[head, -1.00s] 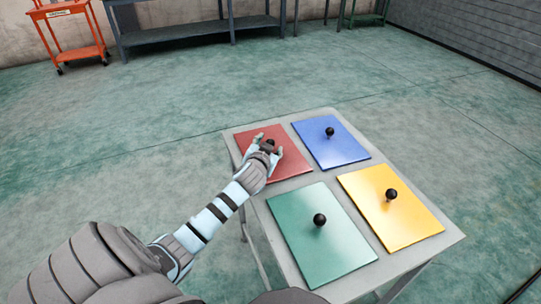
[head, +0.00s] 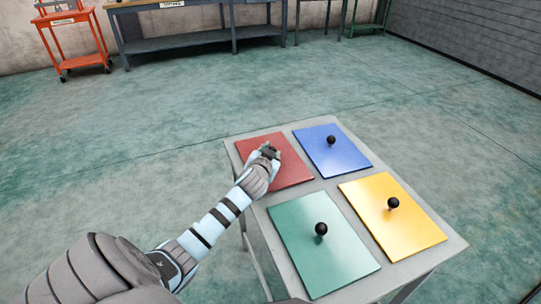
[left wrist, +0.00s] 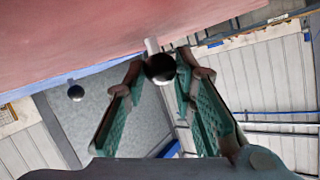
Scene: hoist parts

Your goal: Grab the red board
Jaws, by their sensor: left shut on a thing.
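The red board (head: 287,170) lies at the far left corner of the grey table (head: 408,276), with a black ball knob on it. My left gripper (head: 268,153) is over the board and shut on its knob. In the left wrist view the red board (left wrist: 90,30) fills the top, and its black knob (left wrist: 160,68) sits between the fingertips of my left gripper (left wrist: 161,74). The board appears to rest on the table still. My right gripper is not in view.
A blue board (head: 345,155), a yellow board (head: 400,225) and a green board (head: 325,255), each with a black knob, lie close by on the same table. An orange cart (head: 75,42) and a grey workbench (head: 190,32) stand far back. The floor around is open.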

